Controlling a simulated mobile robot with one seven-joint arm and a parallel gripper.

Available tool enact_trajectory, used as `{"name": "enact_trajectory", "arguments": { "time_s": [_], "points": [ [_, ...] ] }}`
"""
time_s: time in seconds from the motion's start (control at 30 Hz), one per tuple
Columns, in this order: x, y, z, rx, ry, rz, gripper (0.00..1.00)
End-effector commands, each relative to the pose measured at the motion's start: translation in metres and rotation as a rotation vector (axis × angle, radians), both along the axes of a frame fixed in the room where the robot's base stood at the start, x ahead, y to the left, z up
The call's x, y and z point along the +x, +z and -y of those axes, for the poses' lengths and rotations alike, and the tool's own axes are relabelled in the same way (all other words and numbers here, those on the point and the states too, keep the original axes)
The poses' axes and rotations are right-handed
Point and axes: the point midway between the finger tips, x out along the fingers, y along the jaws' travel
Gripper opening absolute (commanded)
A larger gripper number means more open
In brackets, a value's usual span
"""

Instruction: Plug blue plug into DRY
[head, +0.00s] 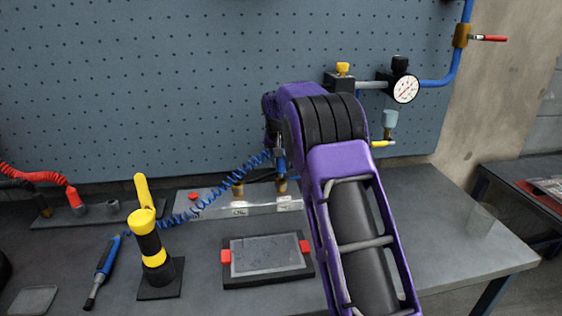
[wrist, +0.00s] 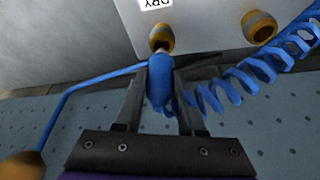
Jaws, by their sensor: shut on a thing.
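My gripper (wrist: 160,75) is shut on the blue plug (wrist: 158,88), which has a coiled blue hose (wrist: 240,82) on it. In the wrist view the plug's tip is at the mouth of the brass socket (wrist: 162,36) beside the upside-down DRY label (wrist: 154,3). I cannot tell whether the tip is inside or just in front of it. In the head view my gripper (head: 279,160) is above the right brass socket (head: 281,186) of the grey block (head: 262,203), mostly hidden by my purple arm.
A second brass socket (wrist: 260,27) is beside the DRY one. The coiled hose runs left past a yellow-black torch-like thing (head: 151,245). A framed tray (head: 265,254) with red clips lies in front. A pressure gauge (head: 404,89) and pipes are on the pegboard (head: 150,80). The bench's right end is clear.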

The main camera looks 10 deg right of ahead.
Motion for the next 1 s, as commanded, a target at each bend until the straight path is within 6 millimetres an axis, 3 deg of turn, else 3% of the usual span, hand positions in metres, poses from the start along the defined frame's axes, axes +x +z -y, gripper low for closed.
{"name": "enact_trajectory", "arguments": {
  "time_s": [1.0],
  "points": [
    [0.000,-0.018,0.000,0.000,0.000,0.000,0.00]
  ]
}}
